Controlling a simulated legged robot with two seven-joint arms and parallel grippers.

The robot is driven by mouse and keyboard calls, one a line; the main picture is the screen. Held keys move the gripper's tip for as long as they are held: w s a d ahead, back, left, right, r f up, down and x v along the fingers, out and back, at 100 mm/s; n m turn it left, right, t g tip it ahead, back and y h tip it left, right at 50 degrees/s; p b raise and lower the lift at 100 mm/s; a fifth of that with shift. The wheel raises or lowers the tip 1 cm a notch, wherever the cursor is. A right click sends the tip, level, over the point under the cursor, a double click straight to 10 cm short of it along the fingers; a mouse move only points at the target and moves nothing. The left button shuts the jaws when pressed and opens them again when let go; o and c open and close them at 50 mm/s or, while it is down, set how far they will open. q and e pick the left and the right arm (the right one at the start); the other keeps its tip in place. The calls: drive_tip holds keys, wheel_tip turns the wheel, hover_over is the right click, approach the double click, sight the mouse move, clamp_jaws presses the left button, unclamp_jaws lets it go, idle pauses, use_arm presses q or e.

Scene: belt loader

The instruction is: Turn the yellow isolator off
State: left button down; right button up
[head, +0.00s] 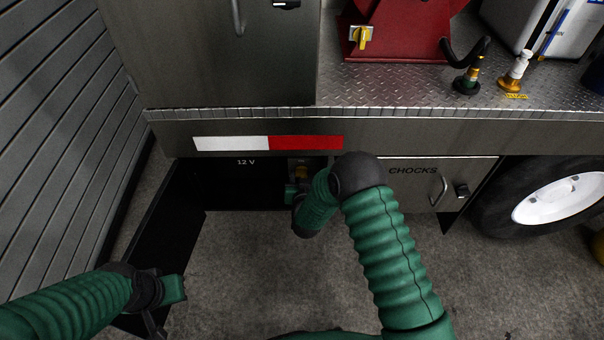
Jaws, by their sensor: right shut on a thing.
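The yellow isolator (301,171) is a small yellow part on a pale plate inside the open 12 V compartment (240,182), under the red and white strip. My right gripper (297,187) is at it, shut on it. The fingers and wrist hide most of the isolator, so its handle angle cannot be read. My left gripper (168,299) is low at the left, away from the compartment, with nothing visible in it. Its finger gap is not clear.
The dark compartment door (165,235) stands open at the left. A closed CHOCKS locker (425,180) and a wheel (550,200) are at the right. A red box (395,25) with a yellow switch (361,37) stands on the deck above. The grey floor (250,270) between my arms is clear.

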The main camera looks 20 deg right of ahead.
drive_tip(key=shift+s+a+f+n, duration=0.1)
drive_tip(key=shift+s+f+n, duration=0.05)
drive_tip(key=shift+f+n, duration=0.2)
idle(0.4)
drive_tip(key=o, duration=1.1)
drive_tip(key=shift+o, duration=1.4)
drive_tip(key=shift+r, duration=0.1)
drive_tip(key=shift+r+p, duration=0.2)
drive_tip(key=shift+p, duration=0.1)
drive_tip(key=shift+s+a+r, duration=0.1)
drive_tip(key=shift+s+r, duration=0.05)
drive_tip(key=shift+s, duration=0.05)
drive_tip(key=p+v, duration=0.4)
drive_tip(key=v, duration=1.2)
drive_tip(key=shift+a, duration=0.3)
drive_tip(key=shift+w, duration=0.1)
